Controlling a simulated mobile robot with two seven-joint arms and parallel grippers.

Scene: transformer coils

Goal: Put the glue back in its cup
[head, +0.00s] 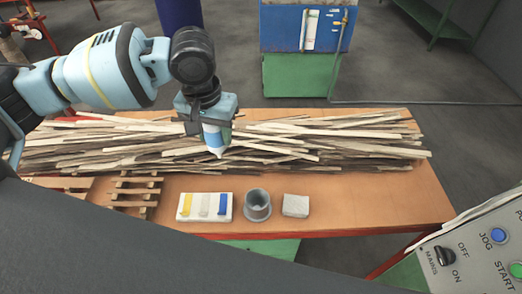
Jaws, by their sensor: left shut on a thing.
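My left gripper (212,122) is shut on the glue bottle (213,138), a white and blue bottle with its tapered tip pointing down. It holds the bottle over the pile of wooden sticks, behind and to the left of the cup. The cup (257,204) is a grey round holder with a wide base, standing upright near the front of the table. The cup's opening shows and looks empty. The jaws hide the upper part of the bottle. My right gripper is not in view.
A long pile of thin wooden sticks (330,140) covers the back of the table (400,200). A white tray (204,216) with yellow, white and blue pieces lies left of the cup. A pale block (295,205) sits right of it. Small wooden pallets (135,190) lie at left.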

